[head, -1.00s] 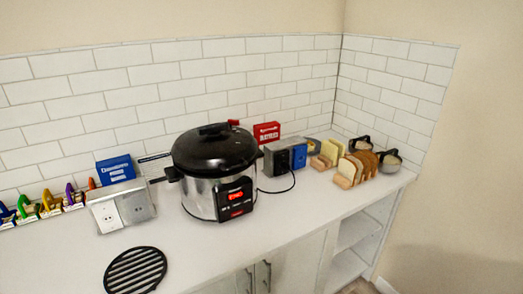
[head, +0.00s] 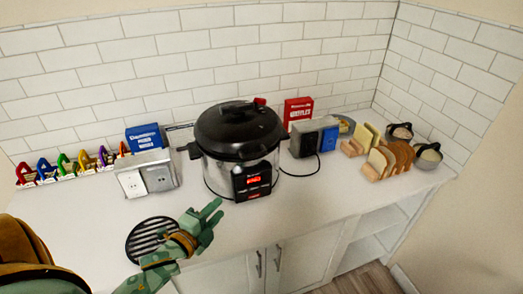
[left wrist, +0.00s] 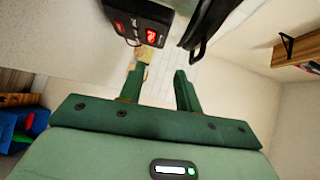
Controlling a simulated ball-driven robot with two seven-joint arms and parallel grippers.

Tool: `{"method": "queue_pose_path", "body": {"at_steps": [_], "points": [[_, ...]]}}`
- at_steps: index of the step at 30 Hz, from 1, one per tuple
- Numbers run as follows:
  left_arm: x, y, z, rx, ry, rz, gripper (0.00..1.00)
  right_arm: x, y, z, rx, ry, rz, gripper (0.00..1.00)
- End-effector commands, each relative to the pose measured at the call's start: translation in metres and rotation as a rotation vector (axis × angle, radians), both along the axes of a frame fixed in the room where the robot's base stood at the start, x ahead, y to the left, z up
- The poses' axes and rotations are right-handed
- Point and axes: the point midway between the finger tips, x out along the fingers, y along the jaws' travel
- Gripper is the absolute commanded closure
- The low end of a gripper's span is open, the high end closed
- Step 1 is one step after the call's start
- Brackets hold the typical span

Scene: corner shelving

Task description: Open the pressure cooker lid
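The pressure cooker (head: 222,172) stands on the white counter in the head view, with a steel body and a lit red display. Its black lid (head: 238,128) sits on top and looks closed, with a dark handle and a red piece (head: 259,102). My green left gripper (head: 208,218) is in front of the cooker, over the counter near the black trivet, apart from the cooker. In the left wrist view its two fingers (left wrist: 160,85) stand apart with nothing between them. The cooker's control panel (left wrist: 142,22) shows beyond them there. My right gripper is not in view.
A black round trivet (head: 150,238) lies on the counter, partly behind my left arm. An outlet box (head: 147,176) stands left of the cooker. A toaster-like box (head: 310,136), bread slices (head: 392,158) and pots (head: 427,155) stand to the right. The front counter is mostly clear.

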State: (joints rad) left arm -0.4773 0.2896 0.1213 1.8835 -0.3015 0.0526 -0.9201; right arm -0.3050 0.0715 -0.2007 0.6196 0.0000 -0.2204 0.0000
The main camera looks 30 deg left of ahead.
Motion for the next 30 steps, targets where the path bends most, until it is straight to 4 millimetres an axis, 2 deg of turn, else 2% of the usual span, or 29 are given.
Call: {"method": "queue_pose_path", "body": {"at_steps": [1, 3, 6, 11, 24, 30], "points": [[0.002, 0.003, 0.023, 0.059, -0.064, -0.031, 0.66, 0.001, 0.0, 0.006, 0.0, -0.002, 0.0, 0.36], [0.003, 0.004, 0.046, 0.13, -0.141, -0.068, 0.66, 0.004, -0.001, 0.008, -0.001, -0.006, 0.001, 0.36], [0.006, 0.004, 0.063, 0.18, -0.201, -0.095, 0.66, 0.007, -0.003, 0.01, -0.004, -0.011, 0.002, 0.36], [0.024, 0.002, 0.067, 0.189, -0.213, -0.098, 0.66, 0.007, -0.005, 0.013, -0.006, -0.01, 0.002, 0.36], [0.13, -0.008, 0.075, 0.186, -0.209, -0.096, 0.66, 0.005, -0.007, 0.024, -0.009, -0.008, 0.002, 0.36], [0.158, -0.011, 0.076, 0.186, -0.207, -0.097, 0.66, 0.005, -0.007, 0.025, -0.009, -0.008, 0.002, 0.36]]}}
